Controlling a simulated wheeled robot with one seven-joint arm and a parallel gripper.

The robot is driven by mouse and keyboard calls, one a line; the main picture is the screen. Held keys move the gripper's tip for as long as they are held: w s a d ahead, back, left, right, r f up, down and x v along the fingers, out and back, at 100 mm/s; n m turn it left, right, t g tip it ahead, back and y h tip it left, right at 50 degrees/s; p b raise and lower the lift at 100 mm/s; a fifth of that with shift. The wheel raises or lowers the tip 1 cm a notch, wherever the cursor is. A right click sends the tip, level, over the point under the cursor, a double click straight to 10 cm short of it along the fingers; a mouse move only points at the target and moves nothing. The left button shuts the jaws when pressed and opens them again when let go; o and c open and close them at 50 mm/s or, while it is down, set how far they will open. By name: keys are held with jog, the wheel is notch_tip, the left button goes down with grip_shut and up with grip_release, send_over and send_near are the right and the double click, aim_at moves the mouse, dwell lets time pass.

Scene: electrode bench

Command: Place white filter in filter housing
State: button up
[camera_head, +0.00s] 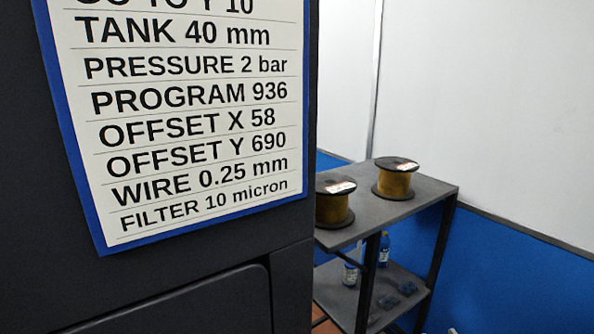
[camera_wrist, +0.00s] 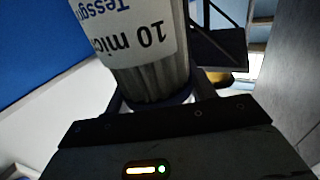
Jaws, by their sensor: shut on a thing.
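A filter (camera_wrist: 150,80) fills the upper middle of the wrist view. It has a pleated grey-white body, a white label reading "10 mic" upside down, and a blue rim at its near end. My gripper (camera_wrist: 158,98) is shut on the filter, with its fingers on either side near the blue rim. The filter's far end is cut off by the top of the picture. The head view shows neither my gripper nor the filter. I see no filter housing in either view.
A dark cabinet (camera_head: 190,275) with a blue-edged instruction sign (camera_head: 195,125) fills the left of the head view. To its right stands a grey shelf (camera_head: 365,215) with two wire spools, a left one (camera_head: 333,207) and a right one (camera_head: 394,182). Bottles (camera_head: 383,250) stand below.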

jog(key=shift+s+f+m+h, duration=0.2)
jog(key=shift+s+m+h, duration=0.5)
jog(key=shift+s+h, duration=0.45)
notch_tip(320, 180, down, 3)
jog(key=b, duration=0.2)
jog(key=shift+r+b, duration=0.15)
jog(key=shift+b, duration=0.2)
jog(key=shift+s+f+b, duration=0.1)
jog(key=shift+f+b, duration=0.55)
jog(key=shift+f, duration=0.1)
jog(key=shift+a+r, duration=0.15)
